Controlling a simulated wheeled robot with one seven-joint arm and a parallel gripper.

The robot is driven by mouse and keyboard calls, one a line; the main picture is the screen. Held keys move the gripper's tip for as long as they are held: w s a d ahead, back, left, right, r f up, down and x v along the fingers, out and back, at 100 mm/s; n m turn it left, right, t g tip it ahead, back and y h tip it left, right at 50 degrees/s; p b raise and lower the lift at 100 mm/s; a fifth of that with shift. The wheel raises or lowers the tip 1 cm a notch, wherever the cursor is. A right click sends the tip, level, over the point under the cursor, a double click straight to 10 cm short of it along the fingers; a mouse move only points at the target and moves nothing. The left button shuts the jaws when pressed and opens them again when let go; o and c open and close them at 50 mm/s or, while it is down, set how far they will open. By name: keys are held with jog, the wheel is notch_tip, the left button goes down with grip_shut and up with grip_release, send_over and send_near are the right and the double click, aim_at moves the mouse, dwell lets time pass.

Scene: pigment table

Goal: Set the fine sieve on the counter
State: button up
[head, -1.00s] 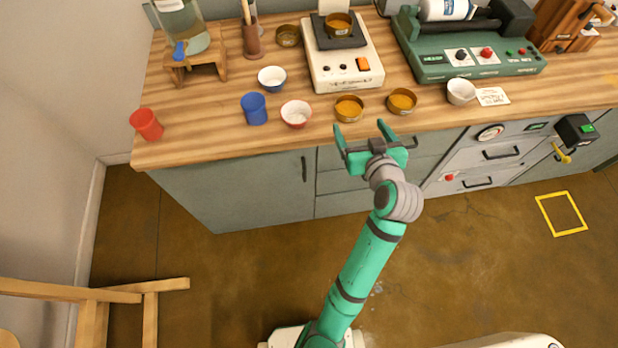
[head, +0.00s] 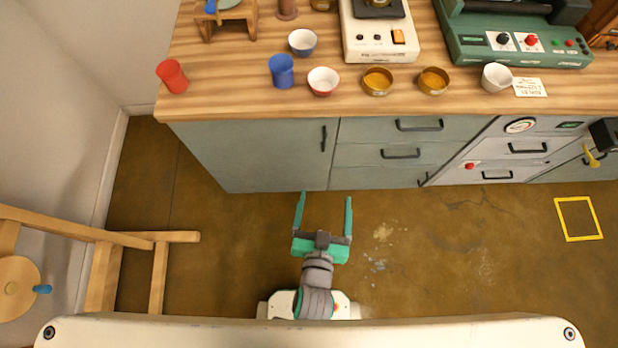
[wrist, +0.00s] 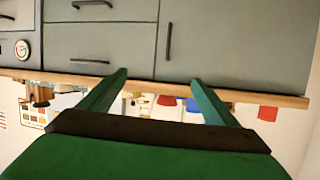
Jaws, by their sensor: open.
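Two, a left brass pan (head: 377,82) and a right brass pan (head: 433,82), hold orange powder near the front edge. My gripper (head: 324,197) is open and empty, low in front of the cabinets, apart from everything. Its fingers (wrist: 160,85) also show in the wrist view.
A red cup (head: 172,77), blue cup (head: 281,72), blue-white bowl (head: 302,42), red-white bowl (head: 323,82) and white cup (head: 496,78) stand on the counter. The floor between is clear.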

jog(key=s+a+r+n+y, duration=0.1)
jog(key=s+a+r, duration=0.1)
jog(key=s, duration=0.4)
jog(key=s+a+r+n+t+y, duration=0.1)
jog(key=s+a+r, duration=0.1)
jog(key=s, duration=0.4)
jog(key=shift+r, duration=0.4)
dwell(0.4)
